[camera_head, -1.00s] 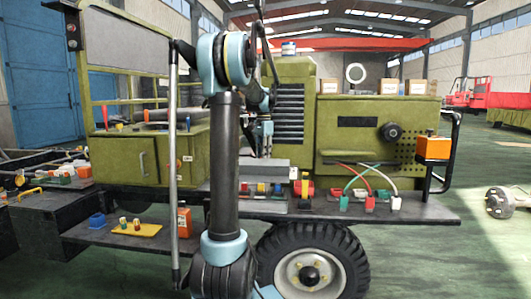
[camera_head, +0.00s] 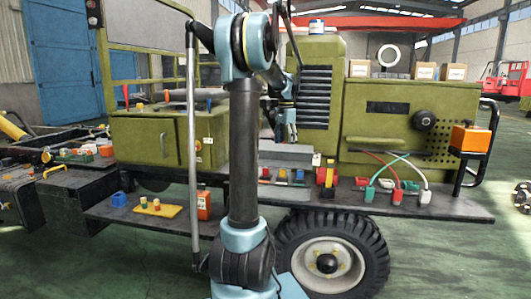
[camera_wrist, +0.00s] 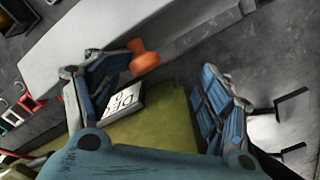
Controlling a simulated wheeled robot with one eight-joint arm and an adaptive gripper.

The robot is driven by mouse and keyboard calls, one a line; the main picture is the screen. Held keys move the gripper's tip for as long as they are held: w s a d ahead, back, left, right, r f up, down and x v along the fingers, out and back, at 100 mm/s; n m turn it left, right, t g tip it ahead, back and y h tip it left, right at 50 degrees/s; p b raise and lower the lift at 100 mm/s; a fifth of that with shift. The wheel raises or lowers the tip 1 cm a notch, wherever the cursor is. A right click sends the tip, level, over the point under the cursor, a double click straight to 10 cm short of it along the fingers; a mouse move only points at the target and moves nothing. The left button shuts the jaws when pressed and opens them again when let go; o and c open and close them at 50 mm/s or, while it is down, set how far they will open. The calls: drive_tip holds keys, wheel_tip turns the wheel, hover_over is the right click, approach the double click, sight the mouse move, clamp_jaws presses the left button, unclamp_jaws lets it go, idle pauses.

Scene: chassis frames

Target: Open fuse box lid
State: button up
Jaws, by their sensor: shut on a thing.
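The grey fuse box (camera_head: 292,164) sits on the shelf in front of the olive machine's grille, with its pale grey lid (camera_head: 284,152) on top. I cannot tell the lid's exact angle. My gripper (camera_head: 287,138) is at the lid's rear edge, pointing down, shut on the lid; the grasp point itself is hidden. The wrist view shows my gripper's two blue-padded fingers (camera_wrist: 170,103) spread, a broad light grey surface (camera_wrist: 90,45) beyond them, an orange knob (camera_wrist: 146,57) and a white marked plate (camera_wrist: 124,101).
Coloured fuses (camera_head: 282,176) lie in front of the box. A red-and-yellow switch (camera_head: 326,174) and plugs on red, green and white cables (camera_head: 397,197) are to the right. An orange box (camera_head: 470,138) stands at the far right. A grey upright pole (camera_head: 192,150) is at left.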

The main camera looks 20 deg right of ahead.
sight(283, 145)
drive_tip(key=s+a, duration=0.2)
drive_tip(key=s, duration=0.1)
drive_tip(key=s+a, duration=0.1)
drive_tip(key=s, duration=0.1)
drive_tip(key=shift+a+f, duration=0.35)
drive_tip(key=shift+f, duration=0.05)
drive_tip(key=shift+c, duration=0.9)
drive_tip(key=s+a+f, duration=0.2)
drive_tip(key=s+f, duration=0.1)
wheel_tip(283, 145, up, 17)
drive_tip(key=s+a+f+n, duration=0.4)
drive_tip(key=a+f, duration=0.3)
drive_tip(key=a, duration=0.3)
drive_tip(key=s+a+f+n+t, duration=0.1)
drive_tip(key=s+a+f+n, duration=0.3)
drive_tip(key=a+f, duration=0.3)
drive_tip(key=shift+s+a+n, duration=0.25)
drive_tip(key=shift+a+n, duration=0.05)
drive_tip(key=shift+a, duration=1.55)
